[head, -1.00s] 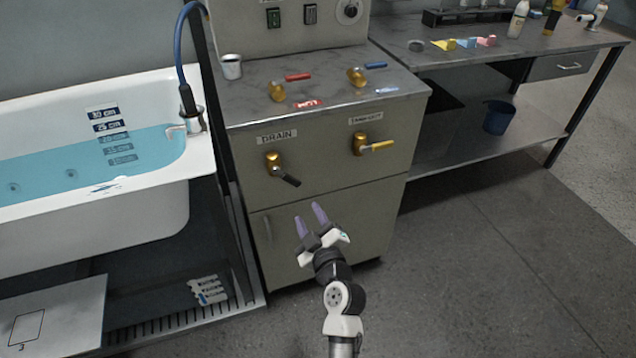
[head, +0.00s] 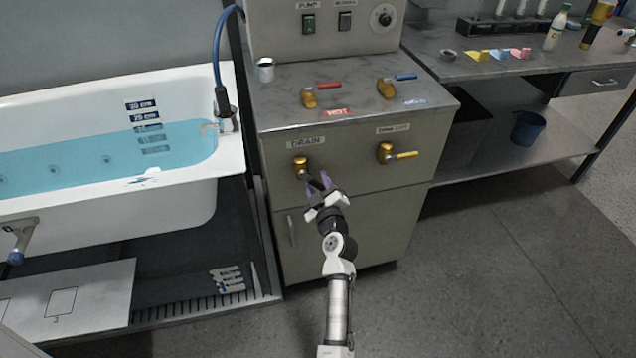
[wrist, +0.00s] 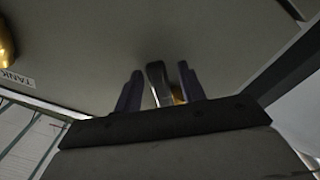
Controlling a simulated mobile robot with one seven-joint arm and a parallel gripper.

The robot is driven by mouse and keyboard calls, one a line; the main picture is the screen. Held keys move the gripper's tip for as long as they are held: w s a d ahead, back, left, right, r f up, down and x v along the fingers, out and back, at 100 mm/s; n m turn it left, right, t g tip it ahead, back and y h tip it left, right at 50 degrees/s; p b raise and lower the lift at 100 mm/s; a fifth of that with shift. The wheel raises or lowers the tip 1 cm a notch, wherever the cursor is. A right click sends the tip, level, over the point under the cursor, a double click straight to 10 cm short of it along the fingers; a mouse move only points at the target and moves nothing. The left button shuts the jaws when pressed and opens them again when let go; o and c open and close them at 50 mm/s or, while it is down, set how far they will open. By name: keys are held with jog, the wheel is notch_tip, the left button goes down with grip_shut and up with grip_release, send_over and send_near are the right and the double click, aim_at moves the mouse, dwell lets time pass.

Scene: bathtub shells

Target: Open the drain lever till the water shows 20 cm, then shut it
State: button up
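The drain valve (head: 300,166) is brass, under the DRAIN label on the grey cabinet front. Its dark lever (head: 315,184) slants down to the right, and its end is partly hidden by my gripper. My gripper (head: 320,184) is at the lever with its purple fingers apart. In the wrist view the lever (wrist: 158,82) stands between the two fingers, and I cannot tell whether either touches it. The tub holds blue water (head: 80,165). On its scale (head: 143,115) the 30 cm and 25 cm marks are above the surface; the 20 cm label looks tinted, at or just under the waterline.
A second brass valve with a yellow lever (head: 405,155) is to the right on the same front. Red (head: 325,86) and blue (head: 403,77) levers sit on the cabinet top. A blue hose (head: 218,55) runs to the tub rim. The floor at right is clear.

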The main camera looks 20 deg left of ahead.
jog(key=shift+c, duration=0.3)
grip_shut()
